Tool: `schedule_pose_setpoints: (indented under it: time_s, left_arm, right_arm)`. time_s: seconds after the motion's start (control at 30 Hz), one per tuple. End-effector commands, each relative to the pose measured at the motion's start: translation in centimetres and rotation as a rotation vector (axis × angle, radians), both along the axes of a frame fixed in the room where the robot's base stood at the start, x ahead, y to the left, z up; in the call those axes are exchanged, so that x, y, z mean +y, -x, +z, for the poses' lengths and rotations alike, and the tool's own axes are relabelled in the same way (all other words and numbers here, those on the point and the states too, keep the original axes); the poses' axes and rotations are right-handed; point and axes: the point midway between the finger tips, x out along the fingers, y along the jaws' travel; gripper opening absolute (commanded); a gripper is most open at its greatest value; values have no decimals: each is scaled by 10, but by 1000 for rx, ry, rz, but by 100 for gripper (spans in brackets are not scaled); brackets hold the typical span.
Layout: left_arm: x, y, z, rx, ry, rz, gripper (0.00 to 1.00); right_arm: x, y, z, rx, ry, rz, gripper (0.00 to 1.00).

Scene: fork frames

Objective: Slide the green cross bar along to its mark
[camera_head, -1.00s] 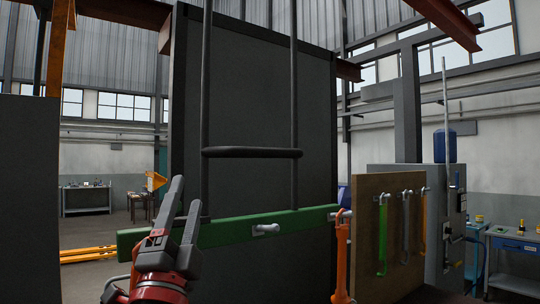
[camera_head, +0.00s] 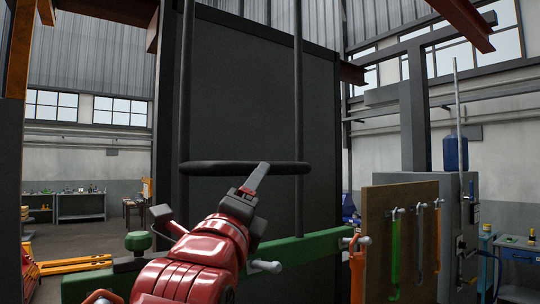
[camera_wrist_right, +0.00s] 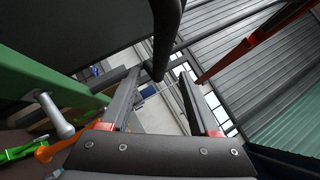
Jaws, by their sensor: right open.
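The green cross bar (camera_head: 318,247) runs level, low across the dark grey panel (camera_head: 262,90). A pale peg handle (camera_head: 265,267) sticks out of it, and a green knob (camera_head: 138,241) stands at its left part. My arm hides the bar's middle. My right gripper (camera_head: 261,186) is open and points up, above the bar and in front of the black horizontal rail (camera_head: 215,167). In the right wrist view the jaws (camera_wrist_right: 160,76) are empty, with the black rail (camera_wrist_right: 165,35) just beyond the tips; contact is unclear. The green bar (camera_wrist_right: 45,85) lies to their left. I cannot pick out a mark. My left gripper is not in view.
A brown board (camera_head: 378,230) with hanging tools stands close at the right, including an orange one (camera_head: 357,272) and a green one (camera_head: 395,245). A grey cabinet (camera_head: 450,200) is behind it. Two black upright rods (camera_head: 299,100) rise before the panel.

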Motion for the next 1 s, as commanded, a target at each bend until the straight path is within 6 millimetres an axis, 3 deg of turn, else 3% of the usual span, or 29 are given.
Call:
schedule_pose_setpoints:
  time_s: [0.03,0.3,0.5,0.9,1.0]
  left_arm:
    - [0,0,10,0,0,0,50]
    - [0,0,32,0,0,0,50]
    - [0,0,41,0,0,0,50]
    - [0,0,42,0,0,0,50]
    - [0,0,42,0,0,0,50]
  right_arm:
    - [-4,-12,10,1,2,-4,62]
    - [-19,-66,32,5,5,-3,62]
    - [-26,-90,41,2,3,0,62]
    - [-28,-97,42,0,1,2,62]
    - [-27,-97,42,1,2,2,44]
